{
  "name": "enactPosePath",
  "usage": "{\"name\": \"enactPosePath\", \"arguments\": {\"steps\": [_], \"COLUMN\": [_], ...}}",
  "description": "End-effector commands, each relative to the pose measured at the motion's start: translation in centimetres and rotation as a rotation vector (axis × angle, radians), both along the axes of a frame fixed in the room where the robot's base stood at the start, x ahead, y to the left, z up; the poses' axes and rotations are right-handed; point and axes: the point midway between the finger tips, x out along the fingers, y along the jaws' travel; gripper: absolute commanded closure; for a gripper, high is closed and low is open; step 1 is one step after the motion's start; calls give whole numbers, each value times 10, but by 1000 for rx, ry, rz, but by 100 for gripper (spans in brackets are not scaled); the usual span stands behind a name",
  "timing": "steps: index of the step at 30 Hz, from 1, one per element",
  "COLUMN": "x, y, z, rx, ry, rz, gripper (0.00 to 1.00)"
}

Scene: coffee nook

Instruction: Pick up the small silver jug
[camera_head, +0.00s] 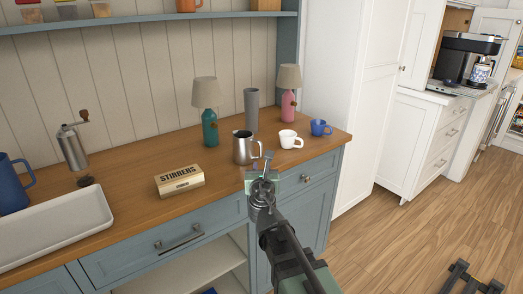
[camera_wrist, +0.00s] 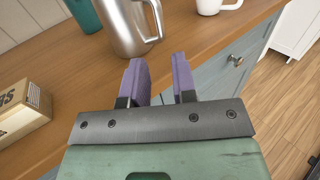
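The small silver jug (camera_head: 243,149) stands upright on the wooden counter (camera_head: 135,188), with its handle to the right. In the wrist view the jug (camera_wrist: 122,27) is just beyond my fingertips, a little left of centre, and its top is cut off by the frame. My gripper (camera_head: 262,165) is at the counter's front edge, in front of the jug and apart from it. In the wrist view my gripper (camera_wrist: 162,78) shows two purple fingers spread open with nothing between them.
A stirrers box (camera_head: 180,181) is left of the jug. A white cup (camera_head: 290,139) and blue cup (camera_head: 320,128) stand to its right. Behind are a teal lamp (camera_head: 209,125), a grey tumbler (camera_head: 251,108) and a pink lamp (camera_head: 288,105). A white tray (camera_head: 60,228) is far left.

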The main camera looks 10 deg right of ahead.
Motion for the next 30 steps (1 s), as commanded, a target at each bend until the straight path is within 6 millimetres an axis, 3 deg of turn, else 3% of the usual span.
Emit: {"name": "enactPosePath", "arguments": {"steps": [5, 12, 17, 25, 30], "x": [12, 55, 58, 104, 106], "y": [-2, -11, -12, -20, -21], "z": [0, 0, -1, -1, -1], "rx": [0, 3, 4, 5, 5], "ry": [1, 0, 0, 0, 0], "rz": [-3, -5, -4, -7, -5], "gripper": [74, 74, 74, 74, 74]}}
